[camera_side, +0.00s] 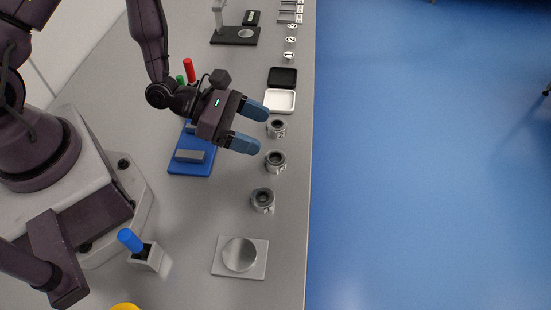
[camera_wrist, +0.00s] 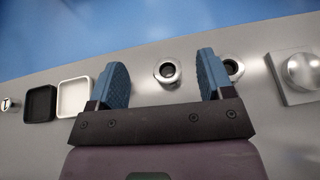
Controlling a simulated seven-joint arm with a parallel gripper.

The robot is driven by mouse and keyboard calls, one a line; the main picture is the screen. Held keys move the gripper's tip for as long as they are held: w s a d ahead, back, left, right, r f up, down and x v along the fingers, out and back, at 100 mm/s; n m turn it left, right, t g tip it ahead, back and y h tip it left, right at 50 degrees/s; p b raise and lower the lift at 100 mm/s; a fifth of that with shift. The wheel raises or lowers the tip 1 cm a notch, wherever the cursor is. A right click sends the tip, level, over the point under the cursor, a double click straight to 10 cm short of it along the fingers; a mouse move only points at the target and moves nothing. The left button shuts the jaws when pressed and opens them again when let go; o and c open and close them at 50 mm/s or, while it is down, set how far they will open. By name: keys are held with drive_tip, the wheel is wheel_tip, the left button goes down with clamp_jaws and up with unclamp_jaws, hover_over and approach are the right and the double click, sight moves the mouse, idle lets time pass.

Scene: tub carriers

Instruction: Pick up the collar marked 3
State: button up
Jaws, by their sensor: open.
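Three grey metal collars stand in a row along the table's right side in the side view: a far collar (camera_side: 277,128), a middle collar (camera_side: 275,161) and a near collar (camera_side: 263,201). I cannot read a number on any of them, so I cannot tell which is marked 3. My gripper (camera_side: 258,130) is open and empty, its blue fingers pointing toward the far and middle collars. In the wrist view, one collar (camera_wrist: 167,72) shows between the open fingers (camera_wrist: 163,62). Another collar (camera_wrist: 233,67) is partly behind the right finger. The third is not visible there.
A white tray (camera_side: 280,108) and a black tray (camera_side: 283,77) lie beyond the collars, with small numbered discs (camera_side: 290,40) farther back. A blue fixture (camera_side: 191,168) is left of the collars. The table edge is close on their right.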

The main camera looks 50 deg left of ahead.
sight(281, 160)
drive_tip(key=shift+f, duration=1.9)
wheel_tip(281, 160, down, 2)
drive_tip(key=shift+f, duration=0.1)
drive_tip(key=shift+x, duration=1.1)
drive_tip(key=shift+w+d+f, duration=0.25)
drive_tip(key=shift+d+f, duration=0.1)
drive_tip(key=shift+f, duration=0.05)
drive_tip(key=c, duration=1.2)
drive_tip(key=shift+r, duration=0.1)
